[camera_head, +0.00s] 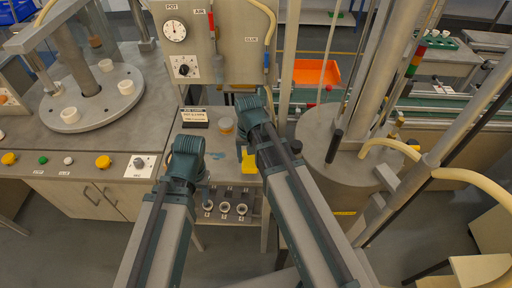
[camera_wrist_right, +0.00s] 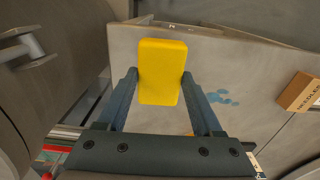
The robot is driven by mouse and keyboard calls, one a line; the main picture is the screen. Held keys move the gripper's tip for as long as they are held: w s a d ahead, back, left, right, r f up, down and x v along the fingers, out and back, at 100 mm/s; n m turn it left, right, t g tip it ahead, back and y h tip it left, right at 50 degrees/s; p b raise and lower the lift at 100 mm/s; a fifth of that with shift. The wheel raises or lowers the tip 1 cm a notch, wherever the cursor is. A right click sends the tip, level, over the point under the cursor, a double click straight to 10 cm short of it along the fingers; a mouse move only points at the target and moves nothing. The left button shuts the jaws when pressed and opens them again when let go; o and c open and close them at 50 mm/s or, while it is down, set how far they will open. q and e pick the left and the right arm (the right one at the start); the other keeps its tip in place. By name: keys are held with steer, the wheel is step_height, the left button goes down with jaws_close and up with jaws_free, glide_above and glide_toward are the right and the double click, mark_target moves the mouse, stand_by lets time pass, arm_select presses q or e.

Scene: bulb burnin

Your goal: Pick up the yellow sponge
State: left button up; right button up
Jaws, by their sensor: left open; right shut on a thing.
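The yellow sponge (camera_head: 249,166) shows below the end of my right arm in the head view. In the right wrist view the sponge (camera_wrist_right: 162,70) stands between the two fingers of my right gripper (camera_wrist_right: 161,82), which is shut on it. In the head view most of the right gripper (camera_head: 245,152) is hidden behind the arm's wrist. My left gripper (camera_head: 187,158) is over the left side of the same small grey bench, apart from the sponge. It is open, and its fingers are mostly hidden by its wrist.
Blue stains (camera_wrist_right: 222,97) mark the bench. A cardboard needle box (camera_wrist_right: 299,92) lies at right in the wrist view. A grey cylindrical drum (camera_head: 345,150) stands right of my right arm; an orange bin (camera_head: 316,73) is behind.

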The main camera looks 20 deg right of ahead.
arm_select(q)
steer(key=shift+r+p, duration=0.4)
steer(key=shift+r, duration=0.1)
arm_select(e)
steer(key=s+a+r, duration=0.1)
steer(key=s+a, duration=0.6)
steer(key=s, duration=0.1)
steer(key=shift+a, duration=0.15)
